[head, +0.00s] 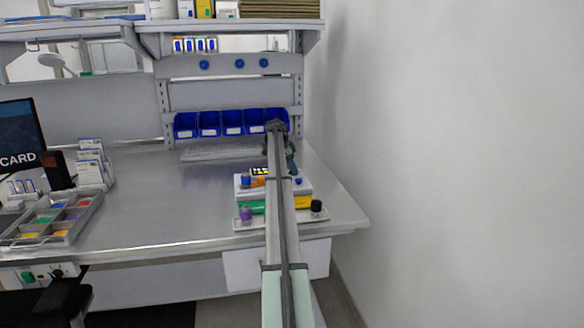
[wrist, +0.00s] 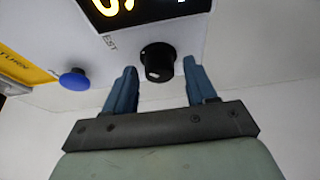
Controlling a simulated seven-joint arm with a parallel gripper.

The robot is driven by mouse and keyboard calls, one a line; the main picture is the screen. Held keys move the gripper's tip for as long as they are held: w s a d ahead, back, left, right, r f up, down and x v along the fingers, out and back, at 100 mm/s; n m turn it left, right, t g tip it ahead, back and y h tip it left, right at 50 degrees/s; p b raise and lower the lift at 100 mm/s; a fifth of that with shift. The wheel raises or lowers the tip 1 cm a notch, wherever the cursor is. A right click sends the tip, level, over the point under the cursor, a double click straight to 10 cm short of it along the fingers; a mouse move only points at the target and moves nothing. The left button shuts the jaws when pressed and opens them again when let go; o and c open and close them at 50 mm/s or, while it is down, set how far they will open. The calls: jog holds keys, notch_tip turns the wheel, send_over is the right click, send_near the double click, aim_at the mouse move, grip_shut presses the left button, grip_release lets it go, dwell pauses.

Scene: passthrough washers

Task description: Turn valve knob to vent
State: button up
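A white instrument box (head: 303,190) stands on the right of the bench, partly hidden behind my arm. In the wrist view a black round knob (wrist: 158,62) sits on its white face, beside small print of which I read "EST". A blue round knob or button (wrist: 74,79) is to its left. I cannot tell the valve's setting from the visible marks. My gripper (wrist: 160,80) is open, its two blue fingers apart, one on each side of the black knob; whether they touch it I cannot tell. In the head view my gripper (head: 291,165) is mostly hidden by my arm.
A dark display with lit digits (wrist: 130,10) and a yellow label (wrist: 22,68) are close by. Blue bins (head: 208,124) stand behind. The bench's middle (head: 165,190) is clear. A wall is at right.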

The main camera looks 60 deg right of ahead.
jog(key=c, duration=0.9)
jog(key=shift+n, duration=0.3)
jog(key=n, duration=0.1)
jog(key=n+t+h, duration=0.1)
jog(key=n, duration=0.1)
jog(key=shift+s+a+n, duration=0.15)
jog(key=shift+a+n, duration=0.05)
jog(key=shift+n, duration=0.1)
jog(key=n+t, duration=0.2)
jog(key=n, duration=0.2)
jog(key=shift+s, duration=0.1)
jog(key=n+t, duration=0.1)
jog(key=n, duration=0.4)
jog(key=shift+s+d+t, duration=0.1)
jog(key=shift+t, duration=0.3)
jog(key=n+t+y, duration=0.1)
jog(key=n, duration=0.3)
jog(key=shift+n, duration=0.3)
jog(key=shift+s+t, duration=0.1)
jog(key=shift+t, duration=0.2)
